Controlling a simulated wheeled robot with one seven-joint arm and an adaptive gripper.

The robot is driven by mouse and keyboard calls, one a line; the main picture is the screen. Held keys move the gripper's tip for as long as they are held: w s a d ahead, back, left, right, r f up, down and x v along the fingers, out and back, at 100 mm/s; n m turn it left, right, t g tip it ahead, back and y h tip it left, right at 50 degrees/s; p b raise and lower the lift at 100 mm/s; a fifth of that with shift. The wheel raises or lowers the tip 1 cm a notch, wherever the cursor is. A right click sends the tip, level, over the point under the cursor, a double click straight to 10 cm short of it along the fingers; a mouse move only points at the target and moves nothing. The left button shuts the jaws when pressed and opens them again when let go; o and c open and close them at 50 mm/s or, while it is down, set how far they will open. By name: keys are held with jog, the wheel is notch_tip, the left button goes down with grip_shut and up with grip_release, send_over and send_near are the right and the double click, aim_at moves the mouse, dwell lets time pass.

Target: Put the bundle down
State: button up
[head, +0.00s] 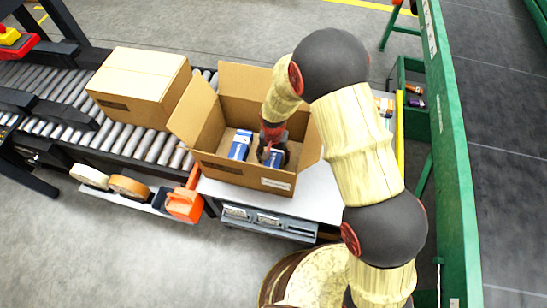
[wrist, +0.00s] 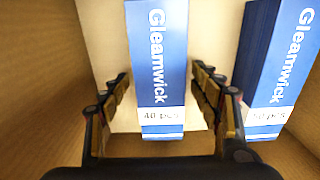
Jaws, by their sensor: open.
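My gripper (head: 272,148) is inside the open cardboard box (head: 225,172), reaching down from above. A blue and white bundle (wrist: 158,60) marked "Gleamwick" lies between its fingers in the wrist view. The fingers stand open, one on each side, with gaps showing between them and the bundle. In the head view this bundle (head: 276,158) is partly hidden by my gripper. A second blue and white bundle (wrist: 282,65) lies to its right in the wrist view. In the head view this second bundle (head: 240,145) is left of my gripper.
The open box stands on a light table (head: 325,195) at the end of a roller conveyor (head: 155,147). A closed carton (head: 140,85) sits beside it on the rollers. An orange tape dispenser (head: 184,204) is at the front left. A green frame (head: 455,150) runs along the right.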

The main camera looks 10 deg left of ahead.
notch_tip(320, 180, up, 13)
jog(key=p, duration=0.4)
notch_tip(320, 180, up, 10)
jog(key=t, duration=0.1)
send_over(274, 157)
jog(key=d, duration=0.5)
jog(key=s+d+r+t, duration=0.1)
jog(key=s+d+r, duration=0.1)
jog(key=d+r, duration=0.3)
jog(key=s+d+r, duration=0.1)
jog(key=d+r, duration=0.1)
jog(key=r, duration=0.5)
jog(key=s+d+r+n+t, duration=0.1)
jog(key=s+d+r, duration=0.5)
jog(key=s, duration=0.3)
jog(key=s+d+r+t, duration=0.2)
jog(key=s+d+r, duration=0.3)
jog(key=s, duration=0.4)
jog(key=shift+d+r+n+t, duration=0.3)
jog(key=shift+d+r+n, duration=0.1)
jog(key=shift+d, duration=0.2)
